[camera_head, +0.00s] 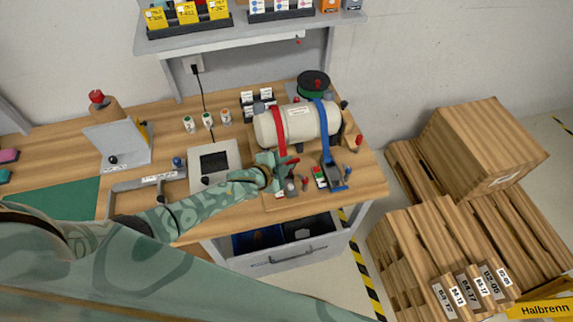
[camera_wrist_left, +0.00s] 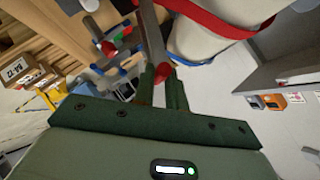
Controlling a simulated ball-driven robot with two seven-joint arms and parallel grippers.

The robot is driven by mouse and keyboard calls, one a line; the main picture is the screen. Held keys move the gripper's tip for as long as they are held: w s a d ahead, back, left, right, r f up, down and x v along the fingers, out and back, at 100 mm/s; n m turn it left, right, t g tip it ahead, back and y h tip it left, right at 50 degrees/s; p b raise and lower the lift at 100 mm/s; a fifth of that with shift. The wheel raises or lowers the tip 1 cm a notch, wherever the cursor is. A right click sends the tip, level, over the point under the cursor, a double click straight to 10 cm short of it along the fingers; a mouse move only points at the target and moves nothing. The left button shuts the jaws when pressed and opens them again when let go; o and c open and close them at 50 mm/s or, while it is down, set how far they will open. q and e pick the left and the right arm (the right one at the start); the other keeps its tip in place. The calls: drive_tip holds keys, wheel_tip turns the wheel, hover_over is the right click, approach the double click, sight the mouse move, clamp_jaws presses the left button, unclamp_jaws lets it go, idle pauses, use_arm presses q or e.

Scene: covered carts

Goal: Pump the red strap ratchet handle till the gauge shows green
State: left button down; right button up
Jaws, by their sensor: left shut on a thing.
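A white cylinder (camera_head: 300,123) lies on a wooden board on the bench, with a red strap (camera_head: 280,135) and a blue strap (camera_head: 324,130) over it. The red strap also crosses the top of the left wrist view (camera_wrist_left: 232,24). My left gripper (camera_head: 279,168) is at the red strap's ratchet handle (camera_head: 289,161), whose red end shows beside it. In the left wrist view my fingers (camera_wrist_left: 164,85) are shut on the grey, red-tipped handle (camera_wrist_left: 152,40). A small red-and-green gauge (camera_head: 320,177) stands beside the blue ratchet (camera_head: 335,174). The red strap's gauge reading is too small to tell.
A grey box with a dark screen (camera_head: 214,162) and small bottles (camera_head: 208,120) stand left of the cylinder. A dark spool (camera_head: 313,84) is behind it. An open drawer (camera_head: 290,240) is below the bench. Wooden crates (camera_head: 482,150) stand on the floor at right.

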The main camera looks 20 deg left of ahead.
use_arm(q)
drive_tip(key=shift+w, duration=0.1)
drive_tip(key=c, duration=1.7)
unclamp_jaws()
drive_tip(key=p+v, duration=0.2)
drive_tip(key=v, duration=1.4)
drive_tip(key=shift+s+r, duration=0.1)
drive_tip(key=shift+s, duration=0.1)
